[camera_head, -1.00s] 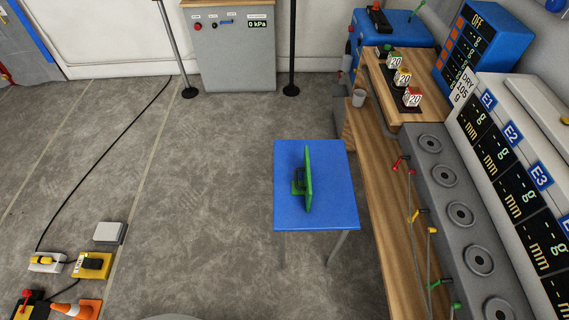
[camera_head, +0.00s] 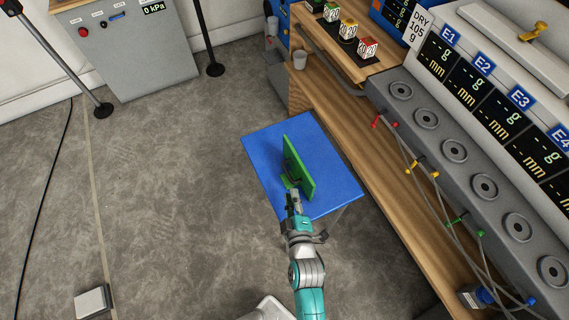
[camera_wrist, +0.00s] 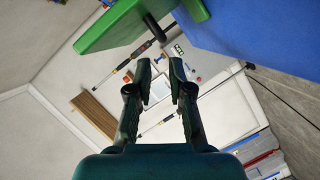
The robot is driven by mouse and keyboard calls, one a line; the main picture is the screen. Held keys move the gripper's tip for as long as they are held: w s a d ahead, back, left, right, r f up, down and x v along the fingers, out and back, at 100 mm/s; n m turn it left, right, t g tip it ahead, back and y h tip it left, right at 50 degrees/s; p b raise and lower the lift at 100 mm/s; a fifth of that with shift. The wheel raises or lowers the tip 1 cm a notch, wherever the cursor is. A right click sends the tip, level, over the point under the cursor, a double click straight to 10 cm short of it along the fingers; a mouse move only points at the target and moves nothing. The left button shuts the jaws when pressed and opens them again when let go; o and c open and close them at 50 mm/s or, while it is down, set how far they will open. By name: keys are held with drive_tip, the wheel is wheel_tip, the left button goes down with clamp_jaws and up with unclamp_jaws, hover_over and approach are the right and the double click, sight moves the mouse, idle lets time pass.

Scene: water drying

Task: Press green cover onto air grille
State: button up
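The green cover (camera_head: 299,167) stands upright on edge on the blue table (camera_head: 262,140). In the wrist view the green cover (camera_wrist: 112,24) shows at the upper left, with a dark part sticking out from its face. The blue table (camera_wrist: 245,35) fills the upper right there. My gripper (camera_head: 294,196) is at the near end of the cover, over the table's near edge. In the wrist view my gripper (camera_wrist: 161,68) has its two fingers apart with nothing held between them. I cannot make out an air grille in either view.
A wooden bench (camera_head: 340,125) with a grey row of round ports (camera_head: 456,150) runs close along the table's right side. A grey cabinet (camera_head: 135,50) and a pole stand (camera_head: 207,40) are at the back left. The floor (camera_head: 170,190) left of the table is mostly clear.

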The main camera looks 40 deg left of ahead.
sight(287, 174)
drive_tip(key=x, duration=0.4)
drive_tip(key=shift+a, duration=0.4)
drive_tip(key=shift+x, duration=3.15)
drive_tip(key=shift+w+d, duration=0.1)
clamp_jaws()
